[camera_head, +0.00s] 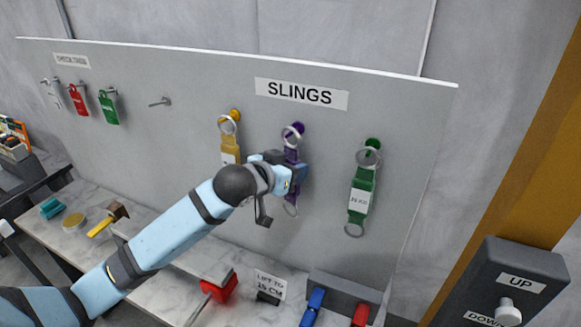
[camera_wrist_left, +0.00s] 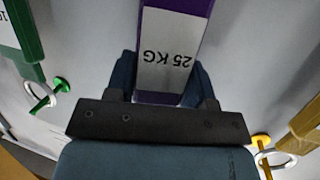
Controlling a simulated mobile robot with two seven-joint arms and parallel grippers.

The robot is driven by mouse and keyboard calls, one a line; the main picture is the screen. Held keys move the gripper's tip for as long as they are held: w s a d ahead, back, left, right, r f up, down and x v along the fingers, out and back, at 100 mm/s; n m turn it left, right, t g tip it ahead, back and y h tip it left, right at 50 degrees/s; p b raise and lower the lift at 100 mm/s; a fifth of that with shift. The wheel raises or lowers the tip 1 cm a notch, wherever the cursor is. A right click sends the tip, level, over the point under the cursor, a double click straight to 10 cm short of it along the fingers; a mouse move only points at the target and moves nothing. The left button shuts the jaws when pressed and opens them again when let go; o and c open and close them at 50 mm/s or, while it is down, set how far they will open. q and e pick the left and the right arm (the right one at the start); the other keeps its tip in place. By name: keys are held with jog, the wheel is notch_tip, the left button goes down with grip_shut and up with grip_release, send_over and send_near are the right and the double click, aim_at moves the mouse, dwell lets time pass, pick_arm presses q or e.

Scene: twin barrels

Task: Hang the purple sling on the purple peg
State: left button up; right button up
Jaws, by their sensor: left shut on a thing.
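The purple sling (camera_head: 291,155) hangs upright in front of the grey board, with a metal ring at each end. Its upper ring (camera_head: 292,135) overlaps the purple peg (camera_head: 298,127); I cannot tell whether the ring is around the peg or only in front of it. My left gripper (camera_head: 297,174) is shut on the middle of the sling and hides part of it. In the left wrist view the sling (camera_wrist_left: 190,6), with a "25 KG" label, lies between the fingers. My right gripper is not in view.
The yellow sling (camera_head: 229,142) hangs on its yellow peg (camera_head: 236,114) to the left. The green sling (camera_head: 362,184) hangs on the green peg (camera_head: 373,144) to the right. Tags hang at the board's left end. Below is a marble-topped bench (camera_head: 150,243) with tools.

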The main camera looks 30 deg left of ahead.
pick_arm(q)
jog(key=o, duration=1.2)
jog(key=shift+s, duration=0.25)
jog(key=v, duration=1.3)
jog(key=shift+s+r, duration=0.15)
